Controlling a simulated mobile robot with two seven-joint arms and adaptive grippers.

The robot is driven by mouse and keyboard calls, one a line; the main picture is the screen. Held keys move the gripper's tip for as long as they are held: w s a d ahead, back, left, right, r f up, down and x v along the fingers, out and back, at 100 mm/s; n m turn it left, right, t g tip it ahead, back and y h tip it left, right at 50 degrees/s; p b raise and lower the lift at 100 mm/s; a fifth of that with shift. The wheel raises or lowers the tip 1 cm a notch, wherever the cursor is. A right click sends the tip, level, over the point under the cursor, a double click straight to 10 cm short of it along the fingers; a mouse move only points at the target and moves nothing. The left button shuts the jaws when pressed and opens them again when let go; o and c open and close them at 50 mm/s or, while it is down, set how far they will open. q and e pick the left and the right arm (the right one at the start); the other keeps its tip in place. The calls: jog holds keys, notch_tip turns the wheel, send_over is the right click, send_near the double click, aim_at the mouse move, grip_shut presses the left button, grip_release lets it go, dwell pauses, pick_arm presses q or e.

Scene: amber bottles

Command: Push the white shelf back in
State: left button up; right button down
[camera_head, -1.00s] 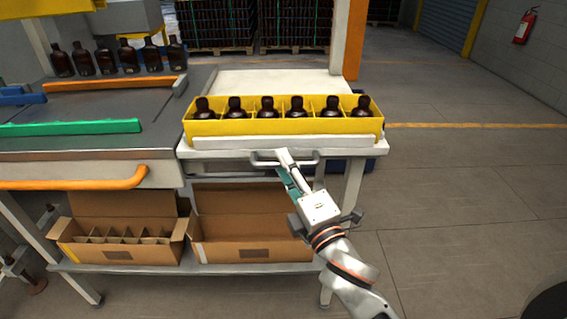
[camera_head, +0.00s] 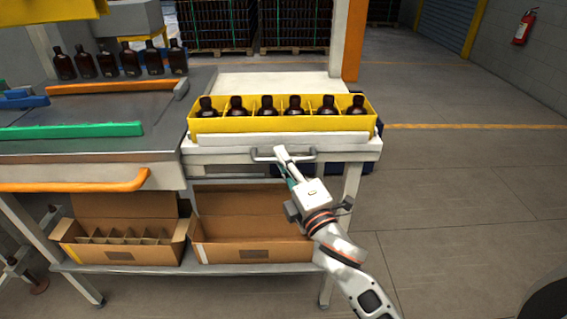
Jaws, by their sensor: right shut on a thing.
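The white shelf (camera_head: 220,157) is at the middle of the view, with a dark grey bar handle (camera_head: 262,156) on its front. A yellow divided crate (camera_head: 240,125) with several amber bottles stands on it, behind a low white front lip. My right gripper (camera_head: 284,155) is at the handle, its fingers shut on the bar. The arm reaches up from the bottom right. My left gripper is not in view.
A grey work table (camera_head: 80,145) with green and orange rails adjoins on the left, with several bottles at its back. Two open cardboard boxes sit on the lower shelf (camera_head: 200,267). The floor (camera_head: 450,190) at the right is clear.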

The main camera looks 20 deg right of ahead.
jog(key=shift+w+d, duration=0.1)
jog(key=shift+w, duration=0.1)
jog(key=c, duration=2.1)
grip_release()
jog(key=shift+s, duration=0.1)
jog(key=v, duration=1.2)
